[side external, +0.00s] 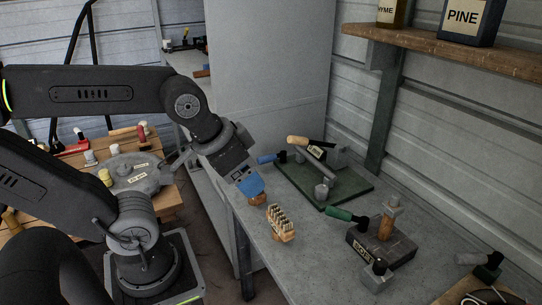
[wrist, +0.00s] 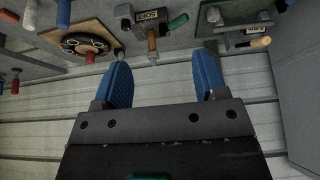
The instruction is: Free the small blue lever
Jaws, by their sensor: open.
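The small blue lever (side external: 267,159) sticks out from the left side of a metal fixture on a green board (side external: 330,190). In the wrist view a small blue handle (wrist: 263,15), apparently the same one, shows at the upper right. My gripper (side external: 250,186) hangs at the bench's left edge, a little in front of and below the lever in the picture, apart from it. In the wrist view its blue fingers (wrist: 162,72) are spread with nothing between them. How the lever is held is too small to tell.
A wooden-handled black lever (side external: 298,140) and a grey bar (side external: 314,165) share the fixture. A pegged wooden block (side external: 281,223) stands in front. A green-handled fixture (side external: 380,245) is to the right. A shelf (side external: 450,45) overhangs the back right.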

